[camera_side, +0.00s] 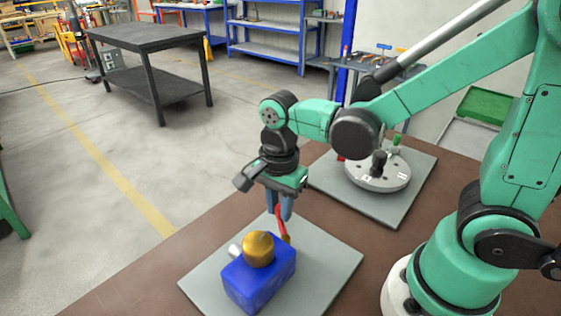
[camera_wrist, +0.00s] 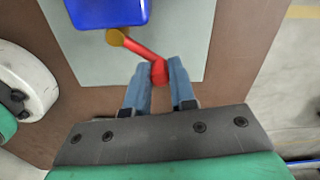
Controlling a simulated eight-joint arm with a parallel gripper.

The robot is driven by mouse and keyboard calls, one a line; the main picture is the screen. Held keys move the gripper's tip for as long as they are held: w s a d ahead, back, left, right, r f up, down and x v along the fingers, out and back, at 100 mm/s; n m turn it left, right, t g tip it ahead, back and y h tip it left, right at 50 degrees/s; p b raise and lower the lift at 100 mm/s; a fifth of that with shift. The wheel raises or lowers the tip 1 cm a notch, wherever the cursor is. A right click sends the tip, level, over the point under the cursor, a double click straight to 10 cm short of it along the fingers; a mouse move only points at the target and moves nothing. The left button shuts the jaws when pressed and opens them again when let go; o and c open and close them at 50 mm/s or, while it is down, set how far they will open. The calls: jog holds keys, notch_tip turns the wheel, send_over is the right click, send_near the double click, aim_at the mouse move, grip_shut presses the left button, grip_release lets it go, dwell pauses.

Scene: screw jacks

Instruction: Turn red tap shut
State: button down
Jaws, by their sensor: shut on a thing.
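The red tap handle (camera_side: 281,222) sticks up from its brass stem on the far right side of a blue block (camera_side: 259,277). The block has a gold dome (camera_side: 258,249) on top and a pale stub on its left. My gripper (camera_side: 280,213) points down at the handle, its blue fingers closed around the handle's end. In the wrist view the red handle (camera_wrist: 146,54) runs from the brass stem (camera_wrist: 116,38) to a wider red end between my fingertips (camera_wrist: 159,74). Part of that end is hidden by the fingers. The blue block (camera_wrist: 107,12) is cut off at the top edge.
The block stands on a grey plate (camera_side: 335,262) on the brown table (camera_side: 150,252). Behind my gripper, a second grey plate (camera_side: 403,205) carries a round white disc (camera_side: 393,183) with a black knob and a green piece. The table is bare left of the block.

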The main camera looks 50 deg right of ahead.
jog(key=n, duration=0.1)
jog(key=a+n, duration=0.1)
jog(key=n, duration=0.1)
jog(key=shift+w+a+n, duration=0.15)
jog(key=shift+w+n, duration=0.15)
jog(key=shift+w+a+n, duration=0.1)
jog(key=shift+a+n, duration=0.25)
jog(key=shift+n, duration=0.55)
jog(key=shift+w+a+n, duration=0.1)
jog(key=shift+a+n, duration=0.25)
jog(key=shift+n, duration=0.55)
jog(key=shift+s+a, duration=0.1)
jog(key=c, duration=0.7)
grip_release()
jog(key=shift+r, duration=2.8)
